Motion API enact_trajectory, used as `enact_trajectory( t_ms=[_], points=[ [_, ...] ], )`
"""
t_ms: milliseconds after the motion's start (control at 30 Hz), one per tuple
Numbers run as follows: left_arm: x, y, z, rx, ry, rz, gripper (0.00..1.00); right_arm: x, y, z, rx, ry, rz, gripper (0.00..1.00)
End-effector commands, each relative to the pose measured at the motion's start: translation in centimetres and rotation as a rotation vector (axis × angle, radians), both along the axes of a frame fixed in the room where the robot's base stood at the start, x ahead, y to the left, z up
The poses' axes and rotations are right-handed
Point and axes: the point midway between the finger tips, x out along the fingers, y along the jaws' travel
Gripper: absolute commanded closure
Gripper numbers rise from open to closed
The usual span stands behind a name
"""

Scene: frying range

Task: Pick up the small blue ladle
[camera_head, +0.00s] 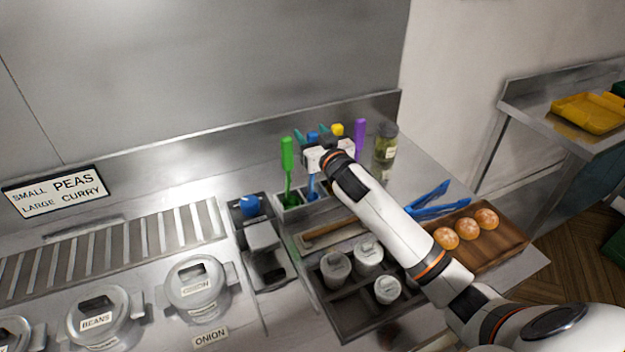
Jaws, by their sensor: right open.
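A blue-handled utensil (312,187), which looks like the small blue ladle, stands upright in the metal utensil holder (292,208) at the back of the counter. Its lower handle shows below my right gripper and a blue top shows just above it; its bowl is hidden in the holder. My right gripper (313,141) is open at the upper part of the blue handle, its tips on either side of the blue top. I cannot tell whether it touches the handle. My left gripper is out of view.
A green utensil (287,170) stands close left; yellow (337,130) and purple (359,138) handles stand close right. Lidded pots (197,285) sit left.

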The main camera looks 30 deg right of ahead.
Motion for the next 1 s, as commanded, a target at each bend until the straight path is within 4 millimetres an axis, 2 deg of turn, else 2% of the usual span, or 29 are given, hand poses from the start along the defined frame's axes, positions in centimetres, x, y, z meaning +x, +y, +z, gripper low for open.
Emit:
enact_trajectory(
  t_ms=[233,267,533,833,1000],
  points=[
    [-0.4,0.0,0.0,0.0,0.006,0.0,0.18,0.2,0.0,0.0,0.0,0.0,0.0,0.49],
    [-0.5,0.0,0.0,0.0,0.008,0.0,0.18,0.2,0.0,0.0,0.0,0.0,0.0,0.52],
    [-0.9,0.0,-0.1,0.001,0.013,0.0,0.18,0.2,0.0,0.0,0.0,0.0,0.0,0.97],
    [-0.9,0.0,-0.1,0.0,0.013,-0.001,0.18,0.2,0.0,0.5,-0.001,-0.003,-0.001,0.98],
    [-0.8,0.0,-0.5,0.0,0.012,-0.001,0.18,0.2,-0.1,3.1,-0.003,-0.007,0.0,0.98]
  ],
)
